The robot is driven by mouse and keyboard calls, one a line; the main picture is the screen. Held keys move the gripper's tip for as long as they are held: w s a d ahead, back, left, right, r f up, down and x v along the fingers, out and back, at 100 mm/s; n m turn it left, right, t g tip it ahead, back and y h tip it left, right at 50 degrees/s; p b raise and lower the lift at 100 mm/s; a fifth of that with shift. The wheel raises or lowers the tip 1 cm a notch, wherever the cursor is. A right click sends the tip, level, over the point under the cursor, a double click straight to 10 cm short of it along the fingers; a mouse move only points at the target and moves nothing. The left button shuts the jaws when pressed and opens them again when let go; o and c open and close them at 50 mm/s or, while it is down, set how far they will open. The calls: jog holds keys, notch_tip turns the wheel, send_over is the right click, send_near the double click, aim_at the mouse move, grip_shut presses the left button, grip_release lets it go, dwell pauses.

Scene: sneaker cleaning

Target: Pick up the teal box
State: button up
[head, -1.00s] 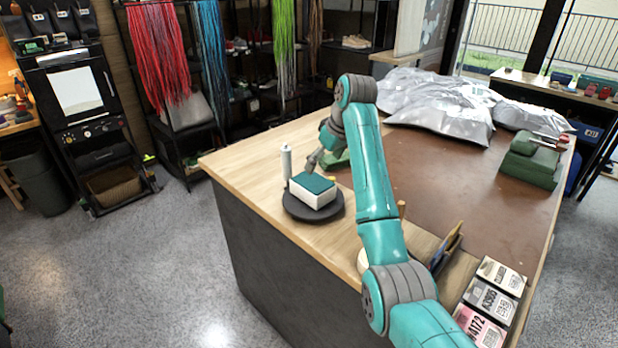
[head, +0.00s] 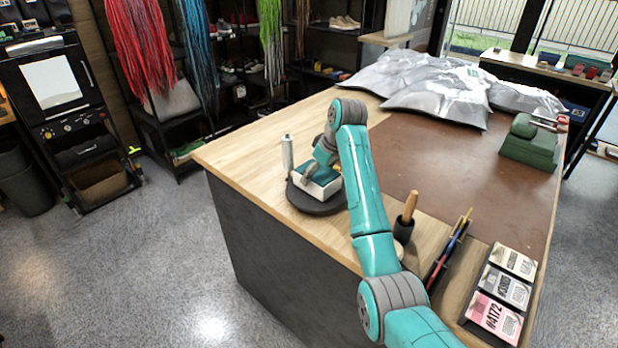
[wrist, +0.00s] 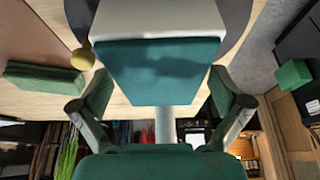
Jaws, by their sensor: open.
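The teal box, white below with a teal top (head: 328,188), sits on a round dark stand (head: 318,208) near the table's left corner. It fills the upper middle of the wrist view (wrist: 160,72), teal side toward the camera. My gripper (head: 318,176) is at the box in the head view, where it hides part of the top. In the wrist view my gripper (wrist: 160,95) is open, with one finger on each side of the box. Gaps show between the fingers and the box. The exact height of the fingertips on it cannot be told.
A white cylinder (head: 287,154) stands close behind the stand. A wooden-handled tool in a dark holder (head: 404,228), a pen tray (head: 447,250) and label cards (head: 500,290) are at the front right. Silver bags (head: 430,85) lie at the back. The brown mat's middle is clear.

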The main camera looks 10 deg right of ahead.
jog(key=shift+w+f, duration=0.1)
jog(key=shift+f, duration=0.1)
jog(key=shift+f, duration=0.3)
dwell(0.4)
jog(key=c, duration=1.4)
